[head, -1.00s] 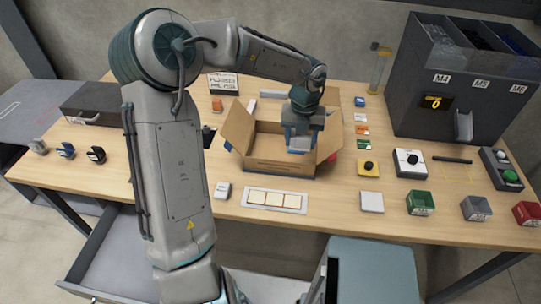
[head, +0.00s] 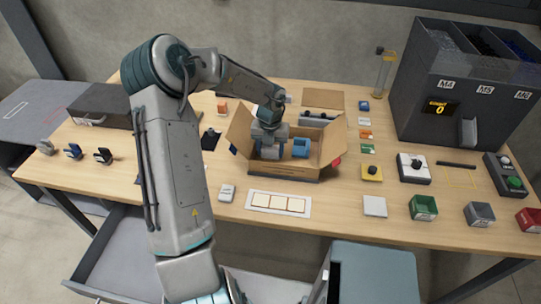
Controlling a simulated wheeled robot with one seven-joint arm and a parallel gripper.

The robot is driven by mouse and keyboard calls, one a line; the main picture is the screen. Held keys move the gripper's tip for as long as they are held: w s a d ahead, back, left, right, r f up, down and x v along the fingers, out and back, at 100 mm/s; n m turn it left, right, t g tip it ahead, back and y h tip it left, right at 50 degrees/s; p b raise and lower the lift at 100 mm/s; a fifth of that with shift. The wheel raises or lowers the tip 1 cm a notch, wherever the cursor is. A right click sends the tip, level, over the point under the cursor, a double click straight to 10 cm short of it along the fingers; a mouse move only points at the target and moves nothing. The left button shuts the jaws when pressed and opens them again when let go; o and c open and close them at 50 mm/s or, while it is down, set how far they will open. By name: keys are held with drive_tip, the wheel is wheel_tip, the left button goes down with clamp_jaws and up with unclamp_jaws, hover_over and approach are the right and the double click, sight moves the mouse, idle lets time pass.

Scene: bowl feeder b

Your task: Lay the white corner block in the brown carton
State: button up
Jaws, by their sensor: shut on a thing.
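The brown carton (head: 285,172) stands open on the table, its flaps spread outward. My gripper (head: 268,155) points down inside the carton's opening, towards its left side. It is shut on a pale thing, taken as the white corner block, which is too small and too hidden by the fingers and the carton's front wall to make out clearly. I cannot tell whether it touches the carton's floor. A blue block (head: 301,148) shows in the carton, to the right of my gripper.
A white tray with several pale squares (head: 279,203) lies in front of the carton. A small whitish block (head: 227,192) sits to its left. A yellow-based black knob (head: 371,172) and a white plate (head: 375,206) are to the right. A dark dispenser (head: 450,130) stands at the back right.

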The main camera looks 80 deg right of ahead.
sight(270, 155)
drive_tip(key=shift+f+p, duration=0.3)
drive_tip(key=shift+f, duration=1.55)
drive_tip(key=shift+f, duration=0.15)
drive_tip(key=o, duration=1)
wheel_tip(270, 155, up, 12)
drive_tip(key=shift+s+r+b, duration=0.1)
drive_tip(key=shift+r+b, duration=0.1)
drive_tip(key=shift+b, duration=0.2)
